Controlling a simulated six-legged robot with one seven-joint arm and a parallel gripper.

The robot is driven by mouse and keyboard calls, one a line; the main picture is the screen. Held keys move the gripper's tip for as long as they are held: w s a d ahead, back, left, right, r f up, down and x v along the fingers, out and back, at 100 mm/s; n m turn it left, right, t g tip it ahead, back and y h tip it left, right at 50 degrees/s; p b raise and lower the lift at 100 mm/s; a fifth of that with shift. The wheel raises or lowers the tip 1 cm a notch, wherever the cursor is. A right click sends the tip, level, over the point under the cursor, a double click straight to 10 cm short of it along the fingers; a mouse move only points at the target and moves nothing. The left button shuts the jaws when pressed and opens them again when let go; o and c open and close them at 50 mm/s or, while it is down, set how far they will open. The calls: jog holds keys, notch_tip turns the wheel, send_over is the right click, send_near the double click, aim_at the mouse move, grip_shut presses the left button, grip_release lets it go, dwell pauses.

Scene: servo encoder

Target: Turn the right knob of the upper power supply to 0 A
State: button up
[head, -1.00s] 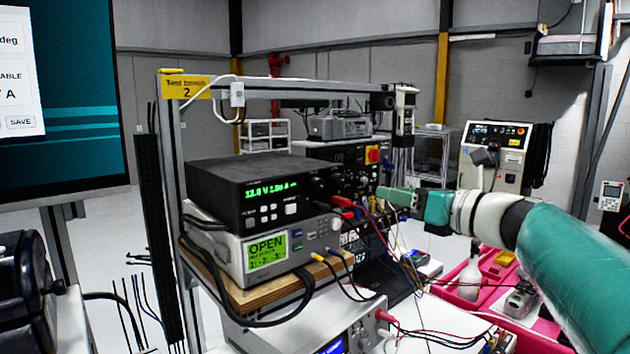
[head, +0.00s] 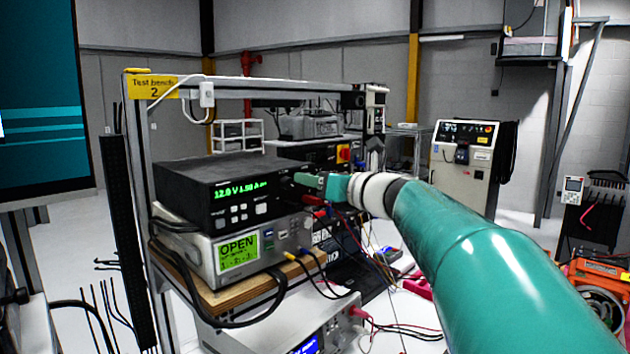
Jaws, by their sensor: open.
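The upper power supply (head: 225,189) is a black box with a green lit display (head: 240,188) that seems to read 12.0 V and about 1.5 A, the last digits being blurred. It sits on a grey instrument (head: 212,248) whose screen reads OPEN. My gripper (head: 303,180), with green fingers, reaches in from the right to the right end of the supply's front panel. The right knob is hidden behind the fingers. I cannot tell whether they touch it. The jaws are open, though the gap between them is hard to see.
Red and black leads (head: 335,225) hang below my gripper. A wooden shelf (head: 215,297) carries the instruments inside a metal frame (head: 139,220). Another instrument (head: 320,335) stands below. A large monitor (head: 45,95) is at the left.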

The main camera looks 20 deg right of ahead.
grip_shut()
jog(key=shift+n, duration=0.4)
jog(key=n, duration=1.2)
jog(key=shift+n, duration=0.3)
jog(key=shift+f+n, duration=0.1)
jog(key=shift+n, duration=2.1)
